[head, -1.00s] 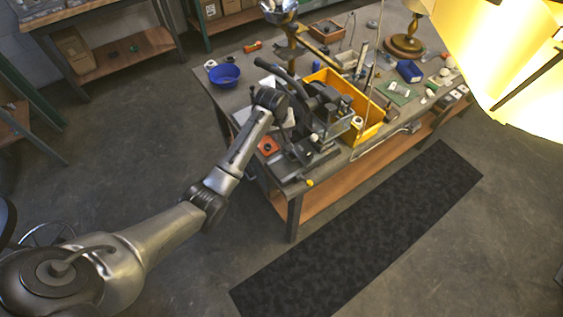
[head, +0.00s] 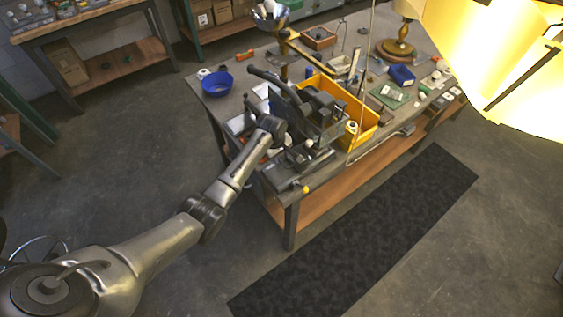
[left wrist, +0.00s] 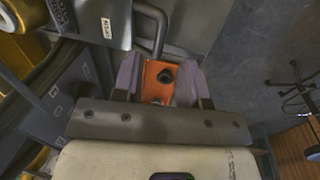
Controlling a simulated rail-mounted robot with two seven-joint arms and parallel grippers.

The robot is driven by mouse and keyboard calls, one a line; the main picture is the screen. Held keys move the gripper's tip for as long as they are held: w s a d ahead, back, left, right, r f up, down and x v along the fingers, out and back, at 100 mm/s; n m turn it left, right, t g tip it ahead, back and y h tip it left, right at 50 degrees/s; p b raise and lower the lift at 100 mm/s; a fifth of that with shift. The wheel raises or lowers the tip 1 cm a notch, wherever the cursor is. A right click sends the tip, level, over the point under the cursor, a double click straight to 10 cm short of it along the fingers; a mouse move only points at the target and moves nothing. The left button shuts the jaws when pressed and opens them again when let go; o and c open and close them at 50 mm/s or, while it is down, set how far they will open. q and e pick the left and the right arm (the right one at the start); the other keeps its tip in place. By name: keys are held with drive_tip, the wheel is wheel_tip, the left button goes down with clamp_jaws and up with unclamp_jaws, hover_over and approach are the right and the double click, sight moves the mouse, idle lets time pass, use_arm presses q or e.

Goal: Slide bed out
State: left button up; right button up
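A dark grey machine (head: 322,108) stands on the near left part of the workbench. It has a long curved lever arm, and a low dark bed-like part (head: 308,157) lies at its front. My left gripper (head: 272,152) is at the machine's near left side, its fingers mostly hidden by my wrist. In the left wrist view, the fingers (left wrist: 160,80) stand apart on either side of an orange piece (left wrist: 154,92) with a black round centre. I cannot tell whether they touch it. A grey bent bar (left wrist: 158,28) is just beyond. My right gripper is out of view.
A yellow bin (head: 362,112) sits close behind the machine. A blue bowl (head: 217,84) is at the bench's left end. A glowing lampshade (head: 500,60) fills the upper right. Floor in front of the bench is clear, with a dark mat (head: 370,225).

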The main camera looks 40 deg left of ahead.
sight(282, 163)
use_arm(q)
drive_tip(key=shift+w+d+f+b, duration=0.1)
drive_tip(key=shift+w+f+b, duration=0.15)
drive_tip(key=shift+f, duration=0.95)
drive_tip(key=shift+w+f+b, duration=0.15)
drive_tip(key=shift+f+b, duration=0.05)
drive_tip(key=shift+f, duration=1)
drive_tip(key=shift+c, duration=0.2)
clamp_jaws()
